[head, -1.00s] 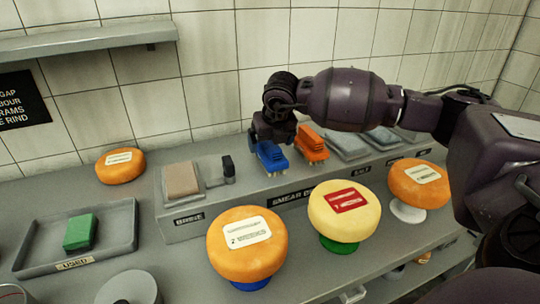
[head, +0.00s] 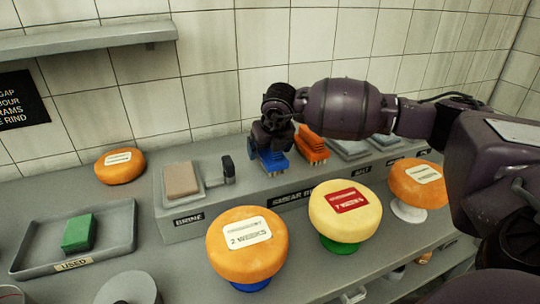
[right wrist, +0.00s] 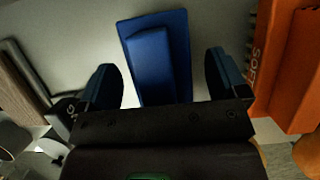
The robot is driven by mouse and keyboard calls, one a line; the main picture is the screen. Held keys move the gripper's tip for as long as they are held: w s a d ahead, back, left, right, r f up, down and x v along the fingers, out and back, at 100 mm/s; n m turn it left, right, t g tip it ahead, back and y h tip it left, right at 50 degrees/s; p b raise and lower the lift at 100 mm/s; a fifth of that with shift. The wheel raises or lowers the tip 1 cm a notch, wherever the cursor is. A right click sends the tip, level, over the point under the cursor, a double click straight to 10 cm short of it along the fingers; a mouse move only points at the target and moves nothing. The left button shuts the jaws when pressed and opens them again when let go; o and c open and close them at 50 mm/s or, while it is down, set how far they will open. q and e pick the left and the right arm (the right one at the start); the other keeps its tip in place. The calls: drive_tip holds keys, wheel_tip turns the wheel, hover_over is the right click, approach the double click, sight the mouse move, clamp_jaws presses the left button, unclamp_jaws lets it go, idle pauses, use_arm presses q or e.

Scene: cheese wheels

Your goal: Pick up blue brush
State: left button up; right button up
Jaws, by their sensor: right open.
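The blue brush (head: 273,161) stands on the grey raised shelf, left of an orange brush (head: 313,148). My right gripper (head: 268,146) is directly over the blue brush and hides its upper part in the head view. In the right wrist view, the blue brush (right wrist: 160,60) lies ahead between the two open fingers (right wrist: 160,82). The fingers stand apart from its sides, with a gap on each side. The orange brush (right wrist: 290,65) is to the right of the right finger. My left gripper is not in view.
A brown block on a pad (head: 181,181) and a small dark-handled item (head: 228,170) are left on the shelf. Several cheese wheels stand in front, including a yellow one (head: 345,222). A tray (head: 110,222) at the left holds a green brush (head: 78,232).

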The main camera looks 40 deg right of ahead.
drive_tip(key=c, duration=1.1)
wheel_tip(320, 180, up, 20)
drive_tip(key=p, duration=0.1)
drive_tip(key=shift+r, duration=0.25)
drive_tip(key=o, duration=0.5)
drive_tip(key=c, duration=0.3)
